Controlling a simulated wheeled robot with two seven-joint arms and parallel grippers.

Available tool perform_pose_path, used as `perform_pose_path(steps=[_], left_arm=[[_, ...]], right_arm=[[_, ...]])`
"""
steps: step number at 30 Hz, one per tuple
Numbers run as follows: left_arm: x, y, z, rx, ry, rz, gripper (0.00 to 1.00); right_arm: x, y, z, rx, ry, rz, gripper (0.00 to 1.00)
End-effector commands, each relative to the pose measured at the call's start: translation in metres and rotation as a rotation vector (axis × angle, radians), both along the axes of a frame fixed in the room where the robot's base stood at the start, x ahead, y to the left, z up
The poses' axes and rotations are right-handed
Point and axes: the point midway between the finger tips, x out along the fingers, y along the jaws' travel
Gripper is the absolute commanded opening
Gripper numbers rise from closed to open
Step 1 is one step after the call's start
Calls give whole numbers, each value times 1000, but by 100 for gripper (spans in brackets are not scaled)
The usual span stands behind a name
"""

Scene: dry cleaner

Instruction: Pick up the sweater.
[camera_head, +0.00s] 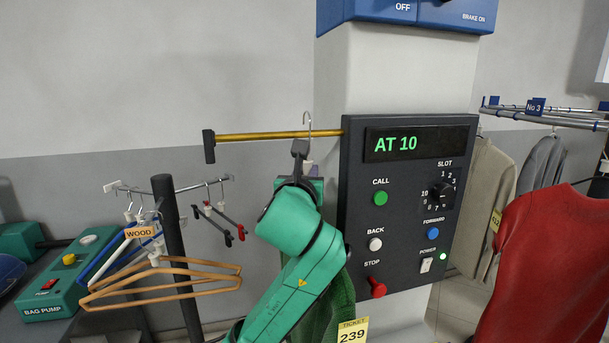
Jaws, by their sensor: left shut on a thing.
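A green knit garment (338,305), which looks like the sweater, hangs low behind my left arm, with a yellow ticket reading 239 (352,331) at its lower edge. A metal hanger hook (307,120) stands at the brass rod (262,136), just above my left gripper (301,152). My left gripper is shut on the hanger's neck under the hook. My arm hides the hanger's shoulders and most of the garment. My right gripper is out of view.
The rod joins a control panel (361,245) reading AT 10. Left of it are a post (180,260), a small rack with wooden hangers (165,293) and a green bag pump (65,285). Right of the panel hang a red garment (550,265) and beige and grey garments (480,190).

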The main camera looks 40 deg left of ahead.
Motion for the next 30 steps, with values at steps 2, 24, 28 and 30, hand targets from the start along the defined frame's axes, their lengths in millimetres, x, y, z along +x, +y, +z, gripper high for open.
perform_pose_path(steps=[2, 24, 28, 30], left_arm=[[-5, -7, 0, 3, -5, 0, 0], [-88, -128, 3, -1, -3, -4, 0], [-92, -132, 1, -1, -3, -1, 0], [-92, -132, 1, 0, -4, 0, 0]], right_arm=[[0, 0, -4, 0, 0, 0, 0], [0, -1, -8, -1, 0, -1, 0], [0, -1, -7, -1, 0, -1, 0], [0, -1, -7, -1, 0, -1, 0]])
